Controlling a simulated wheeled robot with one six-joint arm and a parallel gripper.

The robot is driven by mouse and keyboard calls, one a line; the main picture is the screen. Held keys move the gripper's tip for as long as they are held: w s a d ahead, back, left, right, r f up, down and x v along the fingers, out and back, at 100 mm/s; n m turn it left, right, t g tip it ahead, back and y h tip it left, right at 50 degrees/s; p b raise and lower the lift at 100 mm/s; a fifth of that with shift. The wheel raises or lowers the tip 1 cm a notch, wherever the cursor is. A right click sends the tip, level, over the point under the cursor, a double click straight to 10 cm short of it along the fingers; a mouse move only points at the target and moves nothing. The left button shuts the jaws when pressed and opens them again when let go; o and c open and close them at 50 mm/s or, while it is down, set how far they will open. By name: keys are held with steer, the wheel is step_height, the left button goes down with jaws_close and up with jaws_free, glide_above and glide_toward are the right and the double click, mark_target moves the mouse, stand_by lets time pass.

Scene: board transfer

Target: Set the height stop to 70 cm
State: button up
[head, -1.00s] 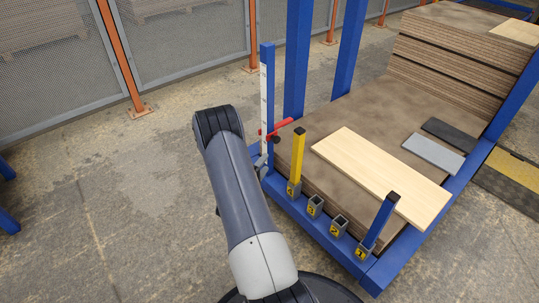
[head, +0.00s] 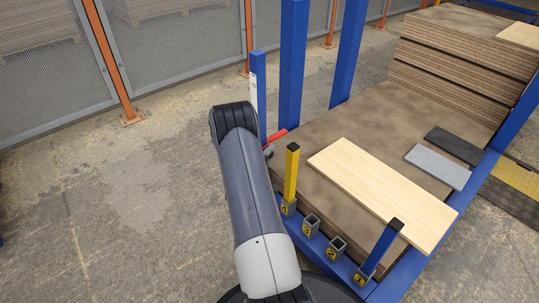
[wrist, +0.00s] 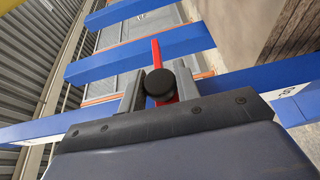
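The height stop (head: 276,136) is a red arm on the blue post (head: 262,75) with a white scale, beside the board stack. In the wrist view the red arm (wrist: 156,52) shows behind its round black knob (wrist: 159,84). My gripper (wrist: 160,88) has one grey finger on each side of the knob, very close to it. I cannot tell whether the fingers press on it. In the head view my arm hides most of the gripper and the post's lower part. Part of a scale mark (wrist: 288,91) shows at the right in the wrist view; the stop's reading is not legible.
A yellow post (head: 291,176) and a shorter blue post (head: 381,247) stand in numbered sockets along the frame's front edge. A pale board (head: 385,190) lies on the brown stack. Grey floor is open to the left; a mesh fence stands behind.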

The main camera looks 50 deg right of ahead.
jaws_close()
steer(key=shift+r, duration=0.1)
step_height(320, 180, up, 25)
steer(key=p, duration=1.5)
steer(key=shift+p, duration=0.35)
steer(key=shift+w, duration=0.1)
steer(key=shift+o, duration=1.6)
jaws_free()
steer(key=shift+r, duration=0.1)
steer(key=shift+o, duration=1)
steer(key=v, duration=1.1)
steer(key=shift+p, duration=0.45)
